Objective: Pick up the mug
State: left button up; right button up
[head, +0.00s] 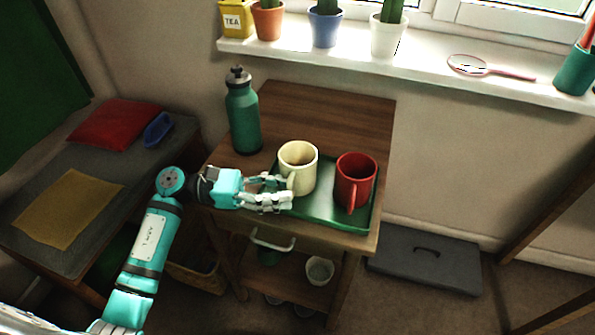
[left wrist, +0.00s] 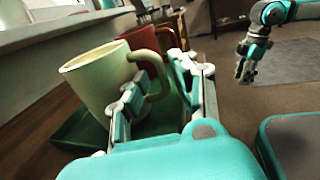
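A cream mug (head: 297,170) and a red mug (head: 354,182) stand upright on a green tray (head: 318,216) on the small wooden table. My left gripper (head: 287,191) is at the cream mug's near left side, by its handle. In the left wrist view the cream mug (left wrist: 98,80) has its handle (left wrist: 158,75) between the two spread fingers. I cannot tell whether a finger touches it. The red mug (left wrist: 150,40) is partly hidden behind. My right gripper (left wrist: 245,68) hangs at the upper right of that view, away from the mugs, too small to read.
A green bottle (head: 243,115) stands at the table's back left. The windowsill (head: 430,70) above holds potted cacti and a pink-rimmed hand mirror or spoon-like item (head: 490,68). A grey case (head: 425,262) lies on the floor at right. The table's back middle is clear.

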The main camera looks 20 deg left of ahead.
jog(key=shift+f, duration=0.15)
pick_arm(q)
grip_shut()
pick_arm(e)
jog(key=shift+a+r, duration=0.1)
jog(key=shift+r, duration=0.1)
jog(key=shift+w+r, duration=0.1)
pick_arm(q)
jog(key=shift+r, duration=0.1)
jog(key=shift+r, duration=0.35)
notch_tip(320, 180, up, 2)
jog(key=s+d+r, duration=0.1)
jog(key=s+d, duration=0.1)
jog(key=s, duration=0.5)
jog(key=s+d+r, duration=0.1)
jog(key=s+d, duration=0.1)
jog(key=s, duration=0.6)
jog(key=shift+d+p, duration=0.35)
jog(key=shift+p, duration=0.1)
pick_arm(e)
jog(key=shift+s+x, duration=0.15)
jog(key=shift+x, duration=0.6)
jog(key=shift+s+x, duration=0.1)
jog(key=shift+x, duration=0.7)
